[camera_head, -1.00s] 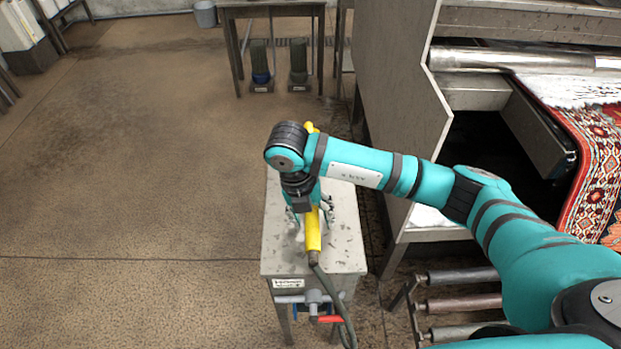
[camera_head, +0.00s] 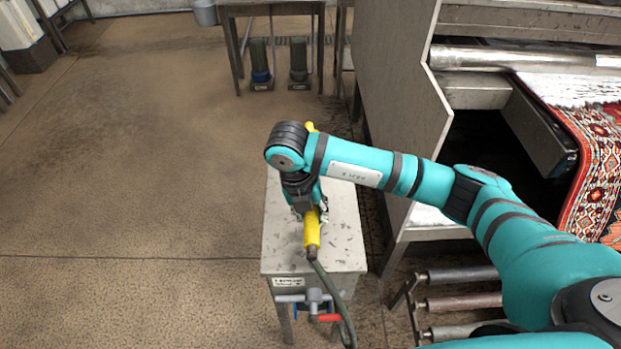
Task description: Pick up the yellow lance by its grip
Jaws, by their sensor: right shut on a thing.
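The yellow lance (camera_head: 312,232) lies lengthwise over the small grey metal stand (camera_head: 342,250). Its near end joins a dark hose (camera_head: 331,288) that hangs over the stand's front edge. Its far end shows as a bit of yellow beyond my wrist. My right gripper (camera_head: 311,213) points down over the stand and is shut on the lance; my wrist and forearm hide the lance's middle. I cannot tell whether the lance touches the stand top. My left gripper is not in view.
A machine (camera_head: 396,110) with a metal roller and a patterned red rug (camera_head: 598,170) stands at the right. A roller rack (camera_head: 455,302) is at the lower right. A table (camera_head: 272,5) is at the back. The floor at left is clear.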

